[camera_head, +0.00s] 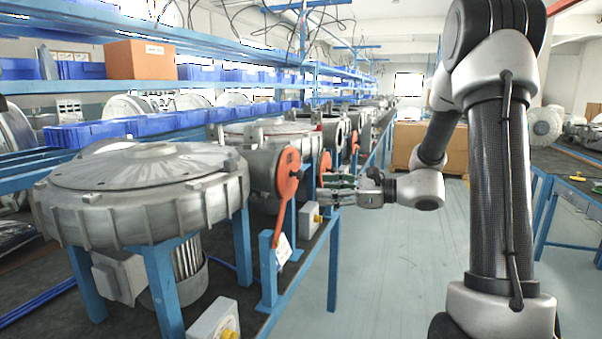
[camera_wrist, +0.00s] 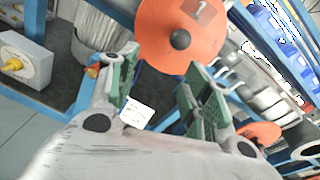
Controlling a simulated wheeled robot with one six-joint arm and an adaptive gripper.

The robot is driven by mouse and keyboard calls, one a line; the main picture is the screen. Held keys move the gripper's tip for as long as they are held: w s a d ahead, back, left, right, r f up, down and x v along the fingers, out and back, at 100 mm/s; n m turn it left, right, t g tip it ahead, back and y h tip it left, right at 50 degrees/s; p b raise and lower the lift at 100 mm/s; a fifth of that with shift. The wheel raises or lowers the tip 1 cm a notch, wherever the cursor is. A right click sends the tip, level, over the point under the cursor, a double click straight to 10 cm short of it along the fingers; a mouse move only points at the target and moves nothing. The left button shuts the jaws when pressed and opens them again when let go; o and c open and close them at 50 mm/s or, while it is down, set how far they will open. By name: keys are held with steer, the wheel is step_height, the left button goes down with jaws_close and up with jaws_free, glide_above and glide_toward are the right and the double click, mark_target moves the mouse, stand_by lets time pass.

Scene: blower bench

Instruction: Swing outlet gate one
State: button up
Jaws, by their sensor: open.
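Outlet gate one is an orange disc (camera_wrist: 180,32) marked "1" with a dark centre knob, at the top of the wrist view. In the head view the orange gate (camera_head: 288,172) stands beside the nearest blower, with an orange arm hanging down from it. A white tag (camera_head: 283,249) is near the arm's lower end; a white tag (camera_wrist: 137,113) also shows between my fingers in the wrist view. My gripper (camera_head: 326,189) is open, its green-padded fingers (camera_wrist: 163,82) apart with nothing clearly between them. An orange tip (camera_wrist: 92,71) shows beside the left finger.
The large grey blower (camera_head: 140,195) stands on blue legs at the left. A second orange gate (camera_head: 325,168) is just beyond the first. A grey box with a yellow knob (camera_head: 214,322) is at the front. The aisle floor (camera_head: 385,270) is clear.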

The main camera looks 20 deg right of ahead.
mark_target(303, 176)
steer(key=shift+m+t+y, duration=0.3)
steer(key=shift+m+t, duration=0.2)
steer(key=shift+m, duration=0.2)
steer(key=w+a, duration=0.2)
steer(key=w+a+r, duration=0.1)
steer(key=w+a, duration=0.1)
steer(key=w+a+r, duration=0.1)
steer(key=a, duration=0.1)
steer(key=shift+w+a+r, duration=0.25)
steer(key=shift+w, duration=0.15)
jaws_close()
